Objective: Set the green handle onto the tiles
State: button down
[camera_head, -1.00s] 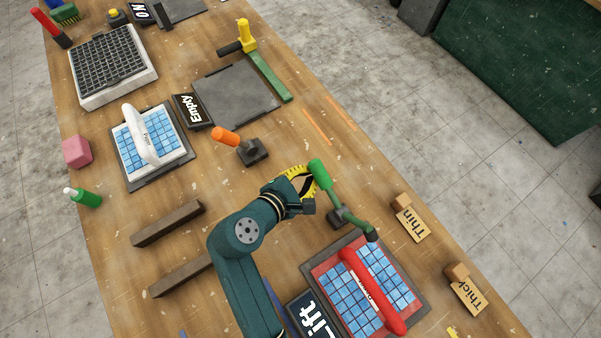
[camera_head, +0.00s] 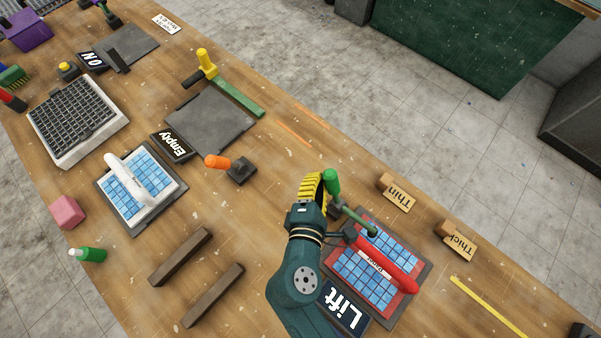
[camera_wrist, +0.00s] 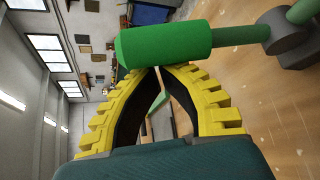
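The green handle (camera_head: 332,182) is the thick end of a green lever. Its thin arm (camera_head: 352,214) runs from a dark pivot to a dark green tip (camera_head: 371,230), which appears over the blue tiles (camera_head: 386,256) in the red tray. I cannot tell whether the tip touches them. My gripper (camera_head: 320,177) is beside the handle. In the wrist view, its yellow fingertips (camera_wrist: 160,68) meet right against the green handle (camera_wrist: 165,45), which lies across them. The fingers look shut and not wrapped around the handle. The pivot's base is mostly hidden.
A red bar (camera_head: 385,268) crosses the tiled tray, with the "Lift" sign (camera_head: 344,306) beside it. The "Thin" block (camera_head: 397,194) and "Thick" block (camera_head: 456,240) stand to the right. An orange handle (camera_head: 217,162) and dark bars (camera_head: 180,257) lie left. Bare wood separates these.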

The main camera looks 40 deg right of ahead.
jog(key=shift+s+d+r+p, duration=0.25)
jog(key=shift+s+r+p, duration=0.3)
jog(key=shift+s, duration=0.2)
jog(key=w+a, duration=0.3)
jog(key=s+a, duration=0.6)
jog(key=shift+s, duration=0.35)
dwell(0.3)
